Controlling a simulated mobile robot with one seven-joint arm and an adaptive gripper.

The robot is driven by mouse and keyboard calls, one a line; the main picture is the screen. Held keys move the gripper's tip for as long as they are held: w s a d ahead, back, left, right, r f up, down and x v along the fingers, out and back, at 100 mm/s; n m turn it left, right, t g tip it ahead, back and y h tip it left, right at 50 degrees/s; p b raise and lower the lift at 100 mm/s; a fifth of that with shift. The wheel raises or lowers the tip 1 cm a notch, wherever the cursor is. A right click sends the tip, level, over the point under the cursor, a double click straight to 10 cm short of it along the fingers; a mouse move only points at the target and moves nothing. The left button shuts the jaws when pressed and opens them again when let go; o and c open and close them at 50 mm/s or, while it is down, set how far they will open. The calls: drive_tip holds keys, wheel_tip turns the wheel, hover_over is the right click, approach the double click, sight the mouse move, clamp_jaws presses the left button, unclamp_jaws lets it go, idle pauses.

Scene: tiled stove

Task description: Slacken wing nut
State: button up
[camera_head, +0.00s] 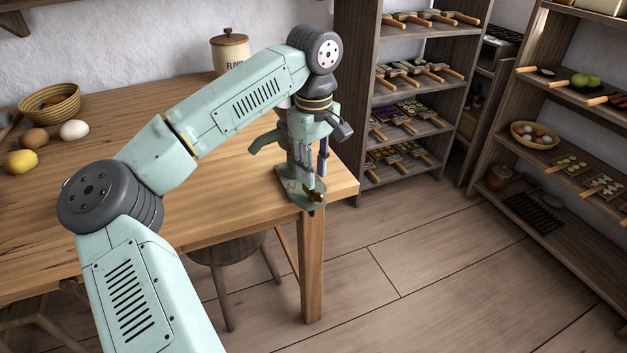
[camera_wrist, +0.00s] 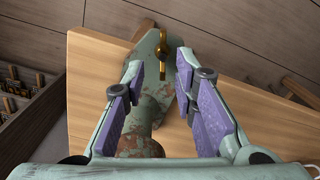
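A brass-coloured wing nut (camera_wrist: 163,50) sits on a worn pale green metal fixture (camera_wrist: 141,145) with rusty patches, at the corner of the wooden table. In the head view, the wing nut (camera_head: 314,197) shows small at the front of the fixture's base (camera_head: 292,186), near the table corner. My gripper (camera_wrist: 160,66) is open, its purple-padded fingers apart on either side of the fixture. The wing nut appears beyond the fingertips, between them in the picture; no contact shows. In the head view, my gripper (camera_head: 311,165) points down over the fixture and hides much of it.
The wooden table (camera_head: 225,200) also holds a flour jar (camera_head: 230,52), a woven bowl (camera_head: 49,103), eggs (camera_head: 74,130) and a lemon (camera_head: 20,162). A stool (camera_head: 228,250) stands beneath. Shelves (camera_head: 420,85) with boards stand behind. Floor right of the corner is clear.

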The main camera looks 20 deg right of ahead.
sight(313, 193)
drive_tip(key=shift+f, duration=1.85)
drive_tip(key=shift+c, duration=0.5)
clamp_jaws()
